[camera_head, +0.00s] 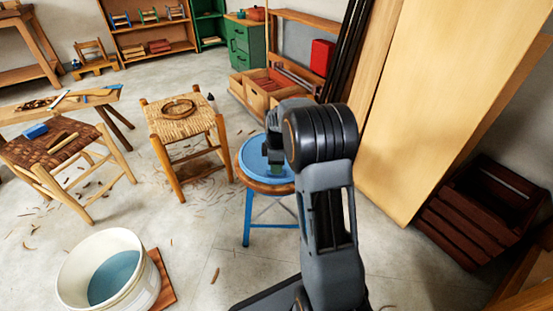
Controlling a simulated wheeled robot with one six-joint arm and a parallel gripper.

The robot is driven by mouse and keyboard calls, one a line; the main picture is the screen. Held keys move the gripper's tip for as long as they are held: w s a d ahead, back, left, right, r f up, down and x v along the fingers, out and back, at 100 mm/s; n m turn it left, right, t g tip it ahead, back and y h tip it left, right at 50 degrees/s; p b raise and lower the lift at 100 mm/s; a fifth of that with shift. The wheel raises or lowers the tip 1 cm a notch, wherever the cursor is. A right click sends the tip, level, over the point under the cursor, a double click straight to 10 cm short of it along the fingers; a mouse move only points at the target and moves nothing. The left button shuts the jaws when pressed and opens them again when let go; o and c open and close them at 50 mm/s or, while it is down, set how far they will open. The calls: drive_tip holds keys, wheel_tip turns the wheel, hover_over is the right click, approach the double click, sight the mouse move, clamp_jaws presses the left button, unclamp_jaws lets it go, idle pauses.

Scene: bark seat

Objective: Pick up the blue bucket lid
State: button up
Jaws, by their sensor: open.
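The blue bucket lid (254,169) lies flat on the round wooden top of a stool with blue legs (247,215). My gripper (274,165) points down over the lid's middle. It is open, and its fingers and my arm hide part of the lid. I cannot tell whether the fingertips touch the lid.
A white bucket (132,298) with bluish liquid stands at the front left. Two woven stools (186,126) (52,147) stand at the left with things on them. Large boards (440,90) lean at the right beside a dark slatted crate (470,222). Shavings litter the floor.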

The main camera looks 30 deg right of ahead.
wheel_tip(320, 180, down, 3)
drive_tip(key=shift+a+f+b, duration=0.1)
drive_tip(key=shift+b, duration=0.45)
clamp_jaws()
